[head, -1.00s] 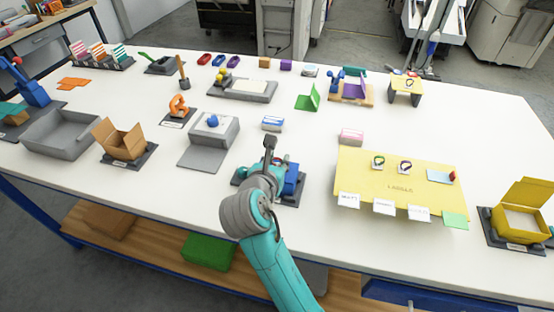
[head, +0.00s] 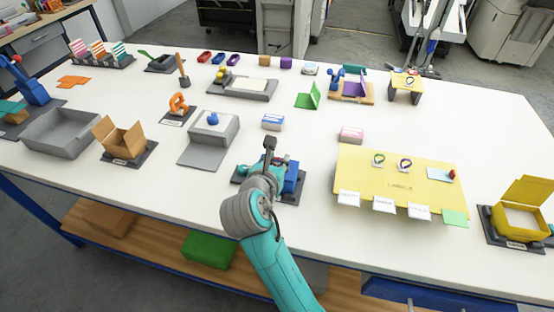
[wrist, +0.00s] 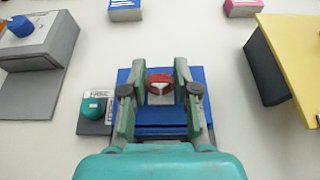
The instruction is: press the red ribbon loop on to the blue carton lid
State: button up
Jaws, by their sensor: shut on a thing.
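The blue carton (head: 292,178) stands on a dark base on the bench, partly hidden behind my arm in the head view. In the wrist view its blue lid (wrist: 172,117) lies under my fingers. The red ribbon loop (wrist: 160,79) is between my fingertips, over the far part of the lid, with a pale patch just below it. My gripper (wrist: 160,84) is shut on the loop; it also shows in the head view (head: 268,165). I cannot tell whether the loop touches the lid. The loop is hidden in the head view.
A teal-knobbed item (wrist: 93,107) sits beside the carton on its left. The yellow label table (head: 400,180) is to the right. A grey box with a blue knob (head: 213,128) stands to the left.

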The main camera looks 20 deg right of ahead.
aim_at(277, 158)
dwell(0.7)
jog(key=o, duration=0.8)
jog(key=o, duration=0.3)
jog(key=shift+r, duration=0.15)
jog(key=shift+r, duration=3.95)
